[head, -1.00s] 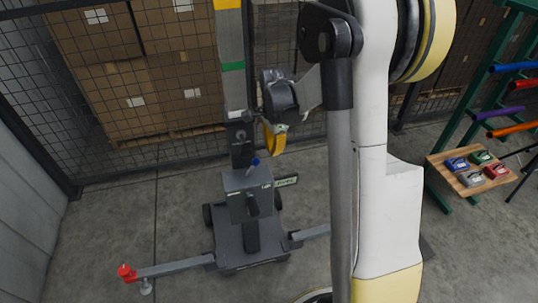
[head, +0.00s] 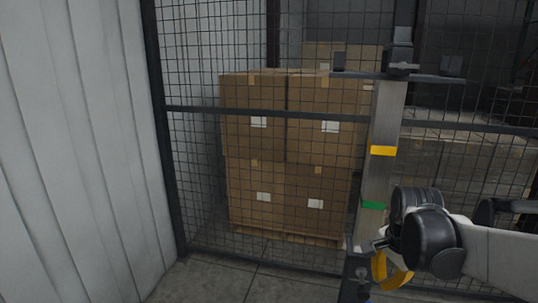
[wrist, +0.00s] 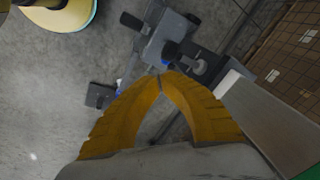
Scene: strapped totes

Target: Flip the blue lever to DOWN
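The blue lever (head: 364,298) shows only as a small blue patch at the bottom edge of the head view, on the grey lifter. In the wrist view a bit of blue (wrist: 165,63) shows just beyond my fingertips, beside the lifter's grey box; its lever position cannot be read. My gripper (wrist: 159,75) has two yellow fingers whose tips meet with nothing seen between them. In the head view my gripper (head: 391,284) hangs fingers down close to the lifter's mast (head: 384,122). Whether it touches the lever cannot be told.
The mast has yellow and green bands. A mesh fence (head: 300,115) stands behind, with stacked cartons (head: 258,135) on a pallet beyond it. A pale ribbed wall (head: 75,150) is at left. Bare concrete floor (wrist: 60,120) shows in the wrist view.

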